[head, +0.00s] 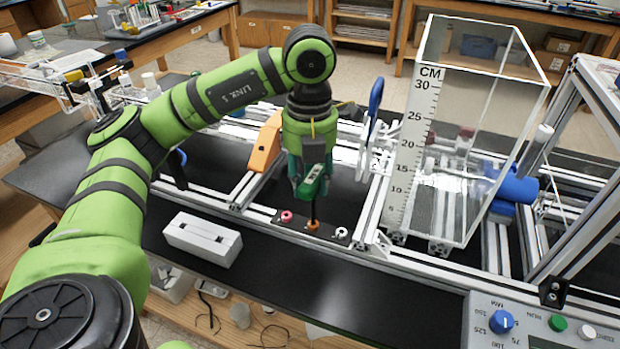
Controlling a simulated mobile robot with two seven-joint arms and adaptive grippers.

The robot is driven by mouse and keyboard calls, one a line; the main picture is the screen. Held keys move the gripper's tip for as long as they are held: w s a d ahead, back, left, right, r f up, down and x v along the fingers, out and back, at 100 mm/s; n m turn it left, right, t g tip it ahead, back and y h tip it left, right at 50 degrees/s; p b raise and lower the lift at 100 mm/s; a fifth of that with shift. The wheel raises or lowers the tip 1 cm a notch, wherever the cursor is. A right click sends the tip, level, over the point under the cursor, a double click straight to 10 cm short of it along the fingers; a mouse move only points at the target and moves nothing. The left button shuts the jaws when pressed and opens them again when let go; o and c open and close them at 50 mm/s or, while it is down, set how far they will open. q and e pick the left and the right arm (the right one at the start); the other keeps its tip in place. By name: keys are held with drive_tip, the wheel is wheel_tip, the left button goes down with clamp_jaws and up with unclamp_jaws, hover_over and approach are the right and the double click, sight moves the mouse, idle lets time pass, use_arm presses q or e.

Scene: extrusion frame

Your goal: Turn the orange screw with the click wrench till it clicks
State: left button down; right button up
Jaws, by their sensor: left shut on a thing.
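My left gripper (308,180) is above the front of the extrusion frame, pointing down, shut on the green click wrench (314,181). The wrench's dark shaft points down to the orange screw (313,225), and its lower end appears to meet the screw head. I cannot tell how firmly it sits. The orange screw is in a dark strip (325,233), between a red screw (287,216) on the left and a white screw (341,232) on the right. My right gripper is not in view.
A white box (202,239) lies on the black bench left of the screws. A tall clear container with a CM scale (431,130) stands on the right. An orange bracket (266,141) and blue handle (375,97) flank the gripper. A control panel (545,322) is at front right.

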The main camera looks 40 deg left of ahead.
use_arm(q)
drive_tip(key=shift+r+p, duration=0.35)
drive_tip(key=shift+r, duration=0.5)
drive_tip(key=shift+r+p, duration=1.1)
drive_tip(key=shift+r, duration=0.45)
drive_tip(key=shift+s, duration=0.1)
